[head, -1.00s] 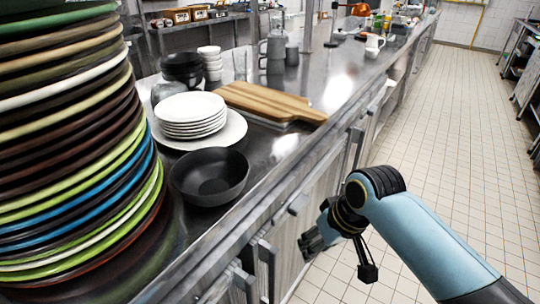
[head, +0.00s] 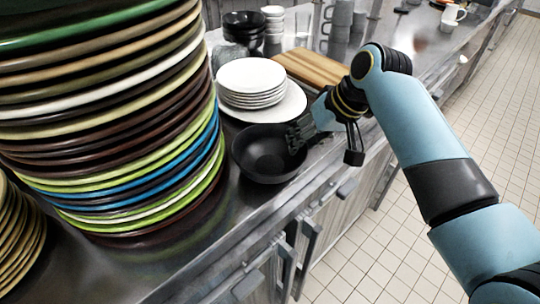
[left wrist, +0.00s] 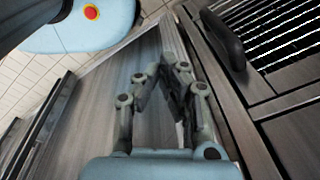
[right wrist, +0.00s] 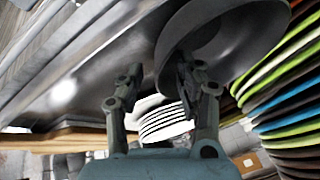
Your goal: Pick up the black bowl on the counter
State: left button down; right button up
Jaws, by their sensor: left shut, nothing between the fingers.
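The black bowl (head: 262,158) sits upright on the steel counter, beside the tall stack of coloured plates. My right gripper (head: 298,134) is at the bowl's right rim. In the right wrist view the bowl (right wrist: 238,40) fills the upper middle. There my right gripper (right wrist: 160,82) has its fingers apart, one over the bowl's inside and one outside the wall. I cannot tell whether either finger touches it. In the left wrist view my left gripper (left wrist: 170,85) is shut and empty in front of cabinet fronts, away from the bowl.
The tall plate stack (head: 110,120) stands close to the bowl's left. White plates (head: 250,78) and a wooden board (head: 312,67) lie behind it. Stacked dark bowls (head: 243,28) and cups stand farther back. The counter's front edge and cabinet handles (head: 310,240) are near.

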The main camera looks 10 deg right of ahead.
aim_at(270, 157)
jog(key=x, duration=0.2)
jog(key=shift+w+a+f, duration=0.15)
jog(key=shift+f, duration=0.05)
grip_shut()
